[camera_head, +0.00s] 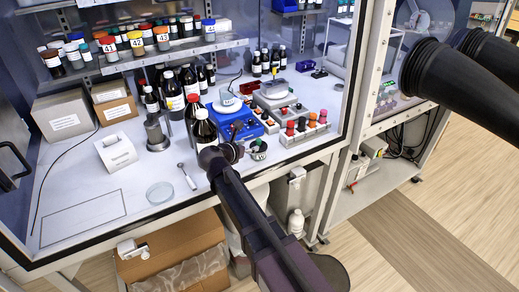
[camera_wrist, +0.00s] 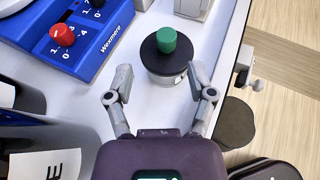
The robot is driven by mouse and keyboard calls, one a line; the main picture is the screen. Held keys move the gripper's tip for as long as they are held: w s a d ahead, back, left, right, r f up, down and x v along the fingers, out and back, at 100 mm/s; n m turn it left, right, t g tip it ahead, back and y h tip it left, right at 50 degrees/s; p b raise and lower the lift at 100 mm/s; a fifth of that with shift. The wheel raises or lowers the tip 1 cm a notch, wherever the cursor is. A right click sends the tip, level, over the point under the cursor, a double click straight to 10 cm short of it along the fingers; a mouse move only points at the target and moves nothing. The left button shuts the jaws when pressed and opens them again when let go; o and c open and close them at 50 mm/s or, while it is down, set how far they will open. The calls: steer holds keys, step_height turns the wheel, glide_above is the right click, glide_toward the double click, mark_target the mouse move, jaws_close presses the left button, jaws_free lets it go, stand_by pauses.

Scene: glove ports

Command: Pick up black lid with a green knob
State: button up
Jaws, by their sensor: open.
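The black lid (camera_wrist: 152,56) with a green knob (camera_wrist: 166,40) sits on a small pale round jar (camera_wrist: 166,78) on the white worktop. In the wrist view it is top centre, just beyond my gripper (camera_wrist: 159,82). My gripper is open and empty, its two fingers apart on the near left and right sides of the jar, with no contact visible. In the head view the black lid (camera_head: 259,154) is right of my gripper (camera_head: 241,142), near the worktop's front edge. My gripper partly hides that area.
A blue stirrer (camera_wrist: 88,38) with a red dial stands left of the jar. Brown bottles (camera_head: 203,130) stand close to the left of my gripper. A rack of capped vials (camera_head: 305,130) lies to the right. The worktop's edge is close on the right in the wrist view.

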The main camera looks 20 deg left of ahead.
mark_target(257, 143)
steer(key=shift+w, duration=0.15)
steer(key=shift+d+b+x, duration=0.2)
steer(key=shift+b+x, duration=0.2)
steer(key=shift+x, duration=0.9)
steer(key=shift+d+b+x, duration=0.15)
steer(key=shift+b+x, duration=0.25)
steer(key=shift+x, duration=0.9)
steer(key=shift+r, duration=0.1)
jaws_close()
